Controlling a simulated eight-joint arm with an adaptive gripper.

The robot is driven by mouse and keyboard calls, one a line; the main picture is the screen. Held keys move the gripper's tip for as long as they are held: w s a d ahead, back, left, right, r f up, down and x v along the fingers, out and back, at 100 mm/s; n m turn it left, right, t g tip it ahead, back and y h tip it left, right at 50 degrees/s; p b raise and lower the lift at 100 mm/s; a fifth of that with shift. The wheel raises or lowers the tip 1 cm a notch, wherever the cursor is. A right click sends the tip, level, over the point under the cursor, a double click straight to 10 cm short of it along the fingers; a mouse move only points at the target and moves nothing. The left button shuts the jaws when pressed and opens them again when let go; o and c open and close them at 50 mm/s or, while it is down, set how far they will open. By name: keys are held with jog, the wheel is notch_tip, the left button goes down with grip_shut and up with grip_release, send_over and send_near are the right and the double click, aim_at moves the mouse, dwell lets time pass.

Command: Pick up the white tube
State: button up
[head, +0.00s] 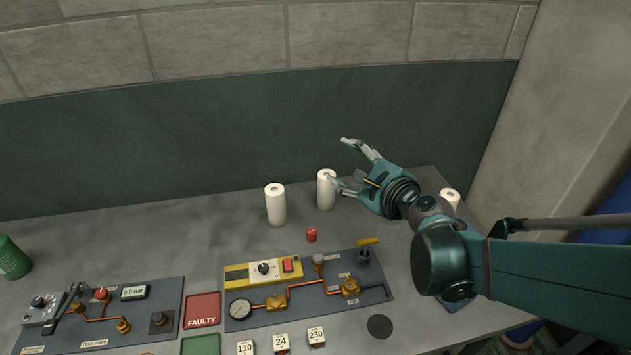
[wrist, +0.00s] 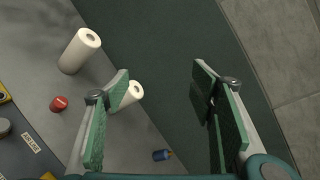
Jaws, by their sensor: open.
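Three white tubes stand upright on the grey bench: one at the left (head: 275,205), one in the middle (head: 326,192), and one at the right (head: 449,197), partly hidden behind my arm. My gripper (head: 338,161) is open and empty, its fingers spread, with the lower fingertip close by the middle tube. In the wrist view, my gripper's fingers (wrist: 162,82) stand wide apart. The middle tube (wrist: 132,93) shows partly behind the left finger, not between the pads. The left tube (wrist: 79,52) stands clear. Whether a finger touches the middle tube I cannot tell.
A red cap (head: 311,235) sits in front of the tubes. A panel with copper pipes (head: 330,305) and a test pump panel (head: 105,330) lie nearer. A small blue item (wrist: 162,155) lies on the bench. The green back wall (head: 200,150) rises behind.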

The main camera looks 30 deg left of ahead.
jog(key=s+a+f+m+y+b, duration=0.2)
jog(key=a+f+m, duration=0.2)
jog(key=a, duration=0.6)
jog(key=m+y+b, duration=0.1)
jog(key=m, duration=0.4)
send_over(279, 195)
jog(key=shift+g, duration=0.3)
notch_tip(279, 195, down, 6)
jog(key=shift+f, duration=0.1)
jog(key=shift+f+b, duration=0.35)
jog(key=shift+f, duration=0.85)
jog(key=shift+f, duration=0.1)
